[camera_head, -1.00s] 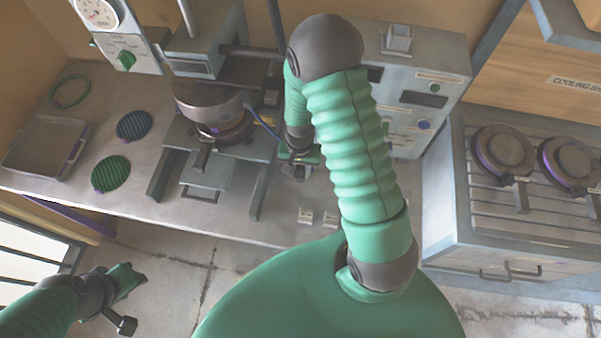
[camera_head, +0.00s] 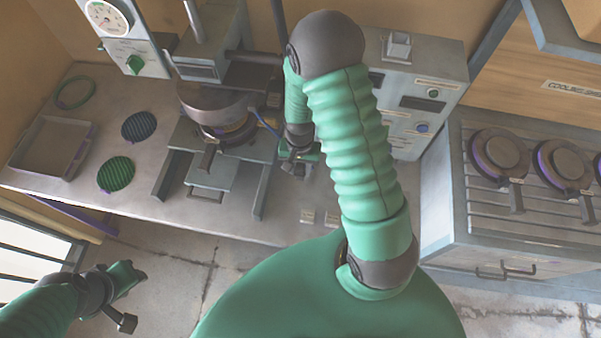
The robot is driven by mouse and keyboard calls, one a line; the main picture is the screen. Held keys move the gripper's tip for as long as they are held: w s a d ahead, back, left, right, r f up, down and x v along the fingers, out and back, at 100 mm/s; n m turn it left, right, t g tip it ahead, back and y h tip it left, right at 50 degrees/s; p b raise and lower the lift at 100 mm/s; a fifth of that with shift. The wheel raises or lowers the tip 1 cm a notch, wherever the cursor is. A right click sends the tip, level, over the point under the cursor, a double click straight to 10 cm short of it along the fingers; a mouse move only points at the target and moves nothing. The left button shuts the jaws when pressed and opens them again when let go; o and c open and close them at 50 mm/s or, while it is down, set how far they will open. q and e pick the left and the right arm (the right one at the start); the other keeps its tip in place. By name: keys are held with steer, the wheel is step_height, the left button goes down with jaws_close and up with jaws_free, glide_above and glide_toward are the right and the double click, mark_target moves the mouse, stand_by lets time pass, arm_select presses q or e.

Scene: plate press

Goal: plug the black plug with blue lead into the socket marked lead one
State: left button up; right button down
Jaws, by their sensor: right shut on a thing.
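The blue lead (camera_head: 263,123) runs from the press toward my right gripper (camera_head: 297,168). The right gripper points down over the bench between the press and the grey control box (camera_head: 412,112). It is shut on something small. The black plug cannot be made out there, as the gripper and arm cover it. The socket marked lead one cannot be picked out; my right arm hides part of the box front. My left gripper (camera_head: 136,276) is low at the left, away from the bench and empty as far as I see; its jaw opening is unclear.
The press (camera_head: 212,105) stands left of the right gripper. Two small blocks (camera_head: 319,217) lie near the bench front edge. Two ribbed discs, a green one (camera_head: 116,173) and a dark blue one (camera_head: 139,125), and a tray (camera_head: 50,148) lie left. A cooling rack (camera_head: 480,190) stands right.

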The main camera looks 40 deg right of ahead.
mark_target(301, 165)
steer(key=shift+r+p, duration=0.35)
steer(key=shift+r, duration=0.25)
steer(key=shift+d+r+p, duration=0.2)
steer(key=shift+r+p, duration=0.9)
steer(key=shift+a, duration=0.1)
steer(key=shift+w+a, duration=0.1)
